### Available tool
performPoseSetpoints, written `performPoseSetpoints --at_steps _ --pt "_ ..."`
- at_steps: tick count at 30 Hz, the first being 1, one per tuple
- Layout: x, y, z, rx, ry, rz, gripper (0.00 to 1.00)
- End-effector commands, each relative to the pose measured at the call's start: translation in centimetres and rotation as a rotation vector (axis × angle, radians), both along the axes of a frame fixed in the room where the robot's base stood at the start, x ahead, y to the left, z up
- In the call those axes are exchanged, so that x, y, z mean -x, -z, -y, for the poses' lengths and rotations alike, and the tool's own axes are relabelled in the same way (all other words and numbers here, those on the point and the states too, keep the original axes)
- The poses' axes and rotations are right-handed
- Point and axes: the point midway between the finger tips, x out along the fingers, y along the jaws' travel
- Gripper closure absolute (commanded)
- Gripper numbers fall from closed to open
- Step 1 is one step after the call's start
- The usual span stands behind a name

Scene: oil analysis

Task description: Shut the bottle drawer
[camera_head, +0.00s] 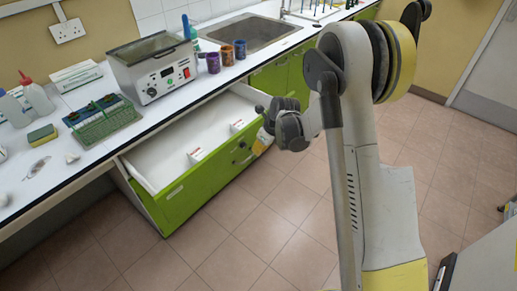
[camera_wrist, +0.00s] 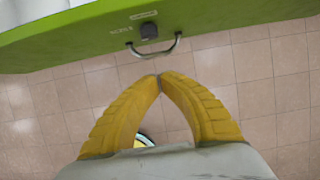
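The drawer (camera_head: 170,205) stands pulled out under the worktop, with a green front and a white inside. Its front shows as a green band across the top of the wrist view (camera_wrist: 75,32). A curved metal handle (camera_wrist: 155,50) and a dark lock-like block (camera_wrist: 148,30) are on that front. My gripper (camera_wrist: 159,76) has its yellow fingertips together, with nothing visible between them. The tips appear just below the handle in the wrist view; I cannot tell whether they touch anything. In the head view my gripper (camera_head: 262,143) is beside the right part of the drawer front, partly hidden by my wrist.
Two small white items with red marks (camera_head: 196,155) (camera_head: 237,125) are in the drawer. The white worktop (camera_head: 175,105) above holds a heating bath (camera_head: 153,72), a green rack (camera_head: 105,122), bottles and cups. A sink (camera_head: 253,33) is farther back. The tiled floor (camera_head: 260,235) before the drawer is clear.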

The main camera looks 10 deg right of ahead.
Motion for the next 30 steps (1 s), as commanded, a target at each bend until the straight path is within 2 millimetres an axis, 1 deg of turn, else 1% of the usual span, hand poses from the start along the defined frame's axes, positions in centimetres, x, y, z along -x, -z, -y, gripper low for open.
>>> performPoseSetpoints --at_steps 1,9,12,18,30 --pt "-0.4 1.5 -0.3 0.000 -0.001 0.000 1.00" --pt "-2.1 6.7 -1.5 0.001 -0.002 0.000 1.00" --pt "-3.4 6.5 -2.6 0.000 -0.003 0.000 1.00" --pt "-4.9 6.3 -3.6 0.001 -0.003 0.001 1.00" --pt "-5.2 6.1 -3.8 0.001 -0.002 0.000 1.00"
